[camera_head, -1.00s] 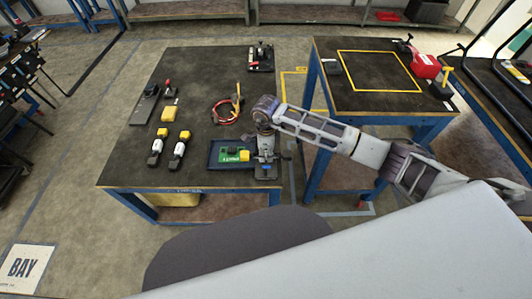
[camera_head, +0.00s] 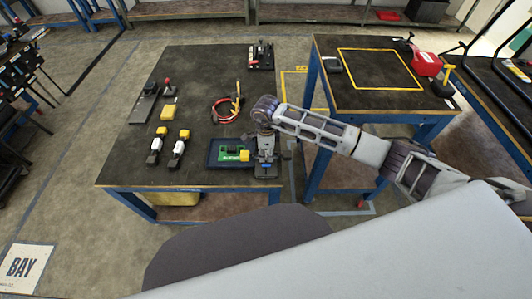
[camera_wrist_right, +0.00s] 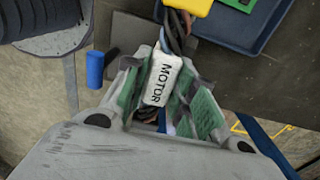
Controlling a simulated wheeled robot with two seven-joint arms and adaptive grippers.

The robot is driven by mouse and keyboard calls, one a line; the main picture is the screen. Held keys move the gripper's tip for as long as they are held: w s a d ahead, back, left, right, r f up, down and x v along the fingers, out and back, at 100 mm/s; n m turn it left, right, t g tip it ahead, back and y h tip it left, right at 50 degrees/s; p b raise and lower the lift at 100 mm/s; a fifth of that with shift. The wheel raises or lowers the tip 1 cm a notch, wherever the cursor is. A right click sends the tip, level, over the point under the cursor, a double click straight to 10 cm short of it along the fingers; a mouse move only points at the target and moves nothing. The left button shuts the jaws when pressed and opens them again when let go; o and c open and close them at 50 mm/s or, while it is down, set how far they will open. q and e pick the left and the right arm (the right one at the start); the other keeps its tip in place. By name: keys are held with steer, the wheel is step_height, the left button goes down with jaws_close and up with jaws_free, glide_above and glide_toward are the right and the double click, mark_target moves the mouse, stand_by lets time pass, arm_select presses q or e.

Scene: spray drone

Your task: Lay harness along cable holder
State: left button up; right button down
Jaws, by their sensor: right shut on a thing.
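My right gripper (camera_head: 265,160) is over the near right corner of the left table. In the right wrist view its green-padded fingers (camera_wrist_right: 162,80) are shut on a harness with a white MOTOR label (camera_wrist_right: 162,79). Dark twisted wires run from the label to a yellow connector (camera_wrist_right: 190,6), which also shows in the head view (camera_head: 244,156) at the tray's right edge. The harness's other end is mostly hidden by the gripper. A dark grey plate (camera_wrist_right: 128,32) lies below the fingers, beside a blue cylinder (camera_wrist_right: 95,69); I cannot tell whether this is the cable holder. My left gripper is out of view.
A blue tray (camera_head: 212,163) holds a green board (camera_head: 231,153). Two similar yellow, white and black harness pieces (camera_head: 156,145) (camera_head: 179,147) lie left of it. A red cable loop (camera_head: 225,120) lies behind. A second table (camera_head: 375,70) stands to the right.

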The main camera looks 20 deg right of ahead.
mark_target(266, 153)
steer(key=c, duration=1.2)
jaws_free()
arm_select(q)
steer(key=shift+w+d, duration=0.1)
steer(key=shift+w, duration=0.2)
arm_select(e)
steer(key=shift+o, duration=0.2)
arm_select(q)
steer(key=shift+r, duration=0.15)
arm_select(e)
steer(key=shift+r, duration=0.15)
steer(key=shift+r+p, duration=0.5)
steer(key=shift+p, duration=0.15)
step_height(266, 153, up, 2)
steer(key=shift+r, duration=0.2)
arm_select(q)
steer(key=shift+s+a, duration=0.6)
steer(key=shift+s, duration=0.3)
arm_select(e)
step_height(266, 153, up, 10)
steer(key=shift+f, duration=0.25)
